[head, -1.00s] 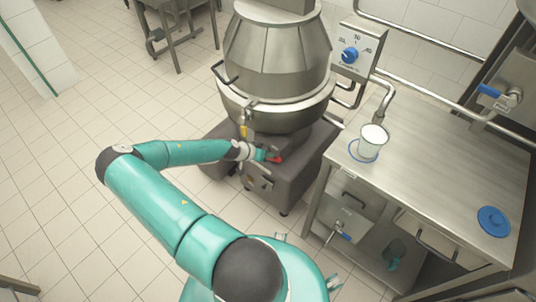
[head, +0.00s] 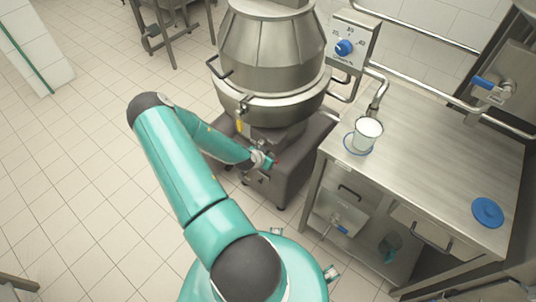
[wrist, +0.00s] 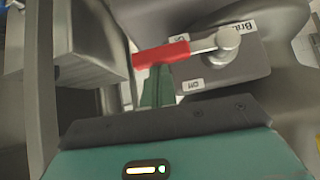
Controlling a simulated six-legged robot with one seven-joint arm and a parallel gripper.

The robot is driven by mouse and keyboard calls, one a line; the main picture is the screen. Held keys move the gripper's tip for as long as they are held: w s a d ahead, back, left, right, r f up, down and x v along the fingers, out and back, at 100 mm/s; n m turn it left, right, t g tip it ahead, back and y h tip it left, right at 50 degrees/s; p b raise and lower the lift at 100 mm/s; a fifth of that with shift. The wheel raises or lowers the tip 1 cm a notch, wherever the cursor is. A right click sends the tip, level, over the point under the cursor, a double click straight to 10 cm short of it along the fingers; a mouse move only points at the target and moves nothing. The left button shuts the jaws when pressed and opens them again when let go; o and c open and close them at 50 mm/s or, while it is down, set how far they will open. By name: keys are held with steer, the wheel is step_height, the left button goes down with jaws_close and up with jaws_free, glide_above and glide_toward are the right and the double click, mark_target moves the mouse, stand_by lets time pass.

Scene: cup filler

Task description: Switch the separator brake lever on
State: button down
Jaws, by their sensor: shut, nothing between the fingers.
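The separator (head: 272,60) is a large metal drum on a dark grey base (head: 302,160). In the wrist view its brake lever has a red handle (wrist: 160,53) pointing left from a round metal pivot (wrist: 228,39). A small label partly behind the lever reads "On"; an "Off" label (wrist: 193,85) sits below it. The handle lies nearer the upper label. My gripper (head: 268,162) is shut and empty at the front of the base. In the wrist view its green fingers (wrist: 156,88) are just below the red handle; I cannot tell whether they touch. The lever is mostly hidden in the head view.
A steel table (head: 440,150) stands at the right with a white cup (head: 366,135) and a blue lid (head: 487,212). A control box with a blue knob (head: 344,47) is behind. A grey metal block (wrist: 80,50) stands left of the lever.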

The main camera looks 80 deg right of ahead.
steer(key=shift+s+a+f+m+t+h, duration=0.15)
steer(key=shift+f+m+t+h, duration=0.3)
steer(key=shift+f+t, duration=0.65)
steer(key=shift+s+a+f+m+t+h, duration=0.15)
steer(key=shift+f+m+t+h, duration=0.35)
steer(key=shift+f, duration=0.95)
steer(key=shift+d+f, duration=0.1)
steer(key=shift+r, duration=0.2)
